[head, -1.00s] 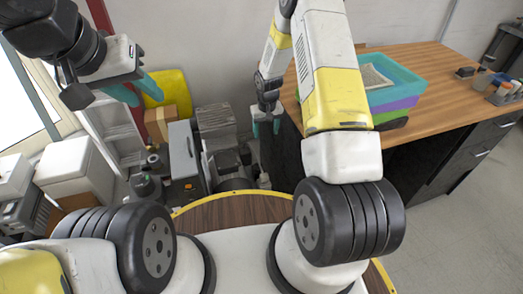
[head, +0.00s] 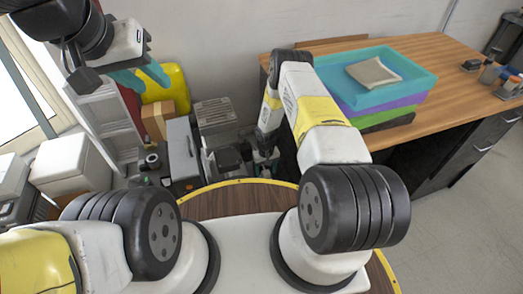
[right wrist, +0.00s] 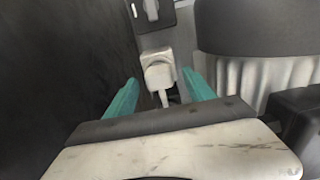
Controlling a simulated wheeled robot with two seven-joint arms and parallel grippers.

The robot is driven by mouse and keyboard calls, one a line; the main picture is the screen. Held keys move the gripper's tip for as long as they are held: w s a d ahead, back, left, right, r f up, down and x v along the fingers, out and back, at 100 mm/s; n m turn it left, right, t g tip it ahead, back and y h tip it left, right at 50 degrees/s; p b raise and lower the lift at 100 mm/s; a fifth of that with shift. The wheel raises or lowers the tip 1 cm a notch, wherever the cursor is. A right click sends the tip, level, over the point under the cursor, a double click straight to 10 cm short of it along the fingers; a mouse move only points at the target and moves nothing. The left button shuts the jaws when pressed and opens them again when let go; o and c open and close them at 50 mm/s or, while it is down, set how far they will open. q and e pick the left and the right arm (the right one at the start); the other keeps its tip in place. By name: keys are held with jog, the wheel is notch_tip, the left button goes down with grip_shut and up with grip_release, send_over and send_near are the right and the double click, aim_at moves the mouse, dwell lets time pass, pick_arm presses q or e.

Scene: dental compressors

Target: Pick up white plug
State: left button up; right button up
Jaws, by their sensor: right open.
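The white plug (right wrist: 158,72) shows in the right wrist view, seated against a grey surface, with its cord running down toward the gripper. My right gripper (right wrist: 160,95) is open, with its two teal fingers on either side of the plug's lower part and cord. I cannot tell whether the fingers touch it. In the head view my right gripper (head: 266,158) is low beside the compressor, and the plug cannot be made out there. My left gripper (head: 140,78) is raised at the upper left, its teal fingers apart and empty.
A grey compressor (head: 218,135) stands left of my right gripper. The wooden desk (head: 450,75) with stacked trays (head: 345,88) is at the right. A dark panel (right wrist: 65,70) is close on the left in the right wrist view, and a ribbed cylinder (right wrist: 250,60) on the right.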

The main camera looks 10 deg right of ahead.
jog(key=shift+f, duration=0.9)
jog(key=shift+c, duration=0.4)
grip_shut()
jog(key=shift+r, duration=0.1)
